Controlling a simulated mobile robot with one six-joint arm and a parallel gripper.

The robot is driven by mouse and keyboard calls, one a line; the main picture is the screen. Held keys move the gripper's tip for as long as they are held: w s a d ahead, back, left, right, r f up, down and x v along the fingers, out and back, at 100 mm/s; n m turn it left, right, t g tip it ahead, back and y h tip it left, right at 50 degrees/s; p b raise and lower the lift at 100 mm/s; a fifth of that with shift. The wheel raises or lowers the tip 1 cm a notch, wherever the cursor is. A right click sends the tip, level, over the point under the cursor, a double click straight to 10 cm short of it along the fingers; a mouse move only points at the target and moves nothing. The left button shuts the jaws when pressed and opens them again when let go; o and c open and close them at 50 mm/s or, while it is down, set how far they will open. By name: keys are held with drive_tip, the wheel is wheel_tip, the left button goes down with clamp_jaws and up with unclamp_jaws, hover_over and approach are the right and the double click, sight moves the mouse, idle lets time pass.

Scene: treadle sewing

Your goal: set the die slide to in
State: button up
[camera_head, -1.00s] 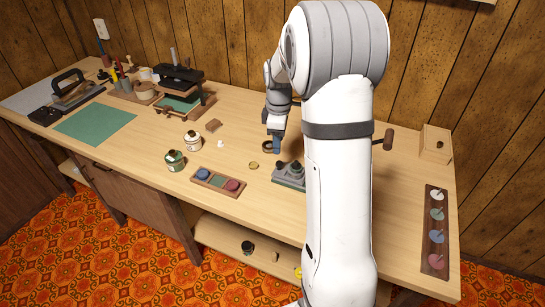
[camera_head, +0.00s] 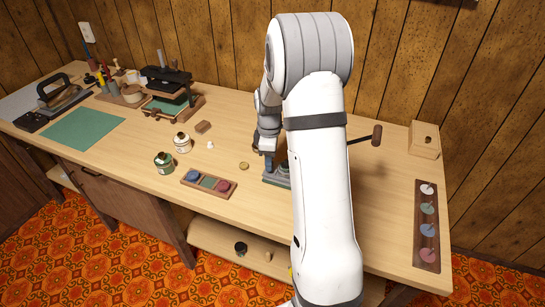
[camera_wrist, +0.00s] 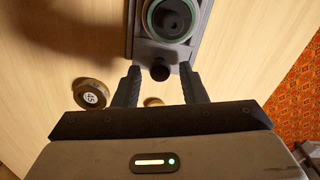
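The grey press base (camera_head: 273,180) stands on the bench, partly hidden by my arm in the head view. In the wrist view its grey plate (camera_wrist: 150,52) carries a dark round die with a green ring (camera_wrist: 171,18). A black knob (camera_wrist: 160,73) sticks out from the plate's near end; I take it as the die slide's handle. My gripper (camera_wrist: 159,82) is open, with one finger on each side of the knob and visible gaps. Contact is not seen. The head view mostly hides my fingers. Whether the slide is in or out I cannot tell.
A round tin marked 45 (camera_wrist: 91,94) lies left of my fingers in the wrist view. A wooden tray of coloured pads (camera_head: 208,184) and two small jars stand left of the press. A dark handle (camera_head: 377,135) sticks out to the right.

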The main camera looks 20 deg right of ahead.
clamp_jaws()
drive_tip(key=shift+s, duration=0.1)
idle(0.3)
